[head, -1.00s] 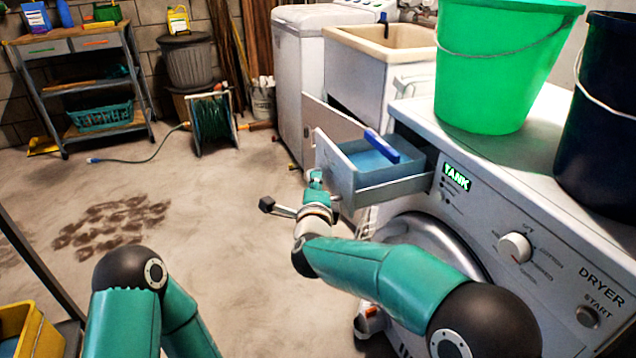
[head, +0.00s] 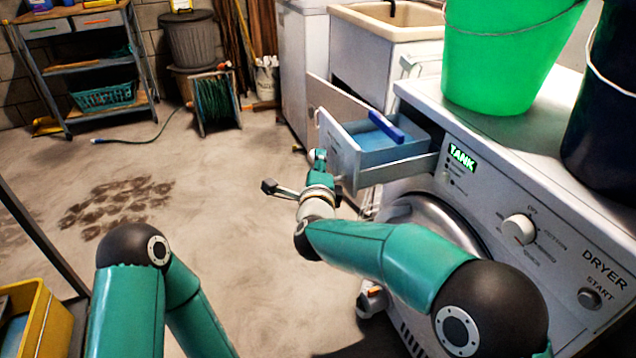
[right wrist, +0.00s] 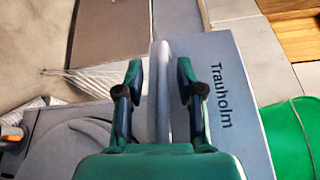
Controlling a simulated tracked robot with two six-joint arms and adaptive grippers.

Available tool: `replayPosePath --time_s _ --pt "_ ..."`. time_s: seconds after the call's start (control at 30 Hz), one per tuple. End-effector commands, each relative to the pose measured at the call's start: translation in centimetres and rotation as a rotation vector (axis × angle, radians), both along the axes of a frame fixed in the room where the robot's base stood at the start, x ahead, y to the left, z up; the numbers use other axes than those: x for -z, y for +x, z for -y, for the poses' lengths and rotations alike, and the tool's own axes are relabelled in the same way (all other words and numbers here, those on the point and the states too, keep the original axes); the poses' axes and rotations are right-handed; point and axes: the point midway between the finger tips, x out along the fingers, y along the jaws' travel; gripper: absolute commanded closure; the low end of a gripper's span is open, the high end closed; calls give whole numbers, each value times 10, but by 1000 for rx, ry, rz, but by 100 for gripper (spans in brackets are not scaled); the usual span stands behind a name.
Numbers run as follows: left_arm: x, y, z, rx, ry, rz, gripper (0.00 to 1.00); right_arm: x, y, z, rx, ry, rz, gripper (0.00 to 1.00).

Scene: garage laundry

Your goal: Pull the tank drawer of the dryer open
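The dryer (head: 490,185) stands at the right, with a lit TANK sign on its panel. Its tank drawer (head: 342,152) is pulled well out; a blue tank (head: 385,155) with a darker blue handle sits in it. My right gripper (head: 319,165) is at the drawer's front face. In the right wrist view, the fingers of my right gripper (right wrist: 159,82) stand open on either side of the drawer's pale bar handle (right wrist: 163,95), with a visible gap on each side. The drawer front there reads "Trauholm". My left gripper is out of view; only my left arm shows.
A green bucket (head: 505,60) and a dark bucket (head: 608,110) stand on the dryer top. A utility sink (head: 385,50) is behind the drawer. A yellow container (head: 45,320) is at lower left. The floor left of the drawer is clear, with brown stains.

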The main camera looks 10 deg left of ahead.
Motion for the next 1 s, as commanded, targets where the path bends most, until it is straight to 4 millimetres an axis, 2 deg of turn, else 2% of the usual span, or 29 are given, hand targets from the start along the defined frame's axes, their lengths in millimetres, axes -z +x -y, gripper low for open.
replayPosePath --time_s 0.17,0.5,0.6,0.77,1.0 --pt "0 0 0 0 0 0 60 -3 -24 4 -2 -1 0 63" --pt "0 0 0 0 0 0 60 -7 -87 14 -2 -1 -1 63" --pt "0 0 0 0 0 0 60 -7 -100 17 -2 -1 -3 63" --pt "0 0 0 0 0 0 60 -8 -109 18 0 -1 -2 63" --pt "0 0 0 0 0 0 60 -7 -110 19 -1 -1 -3 63"
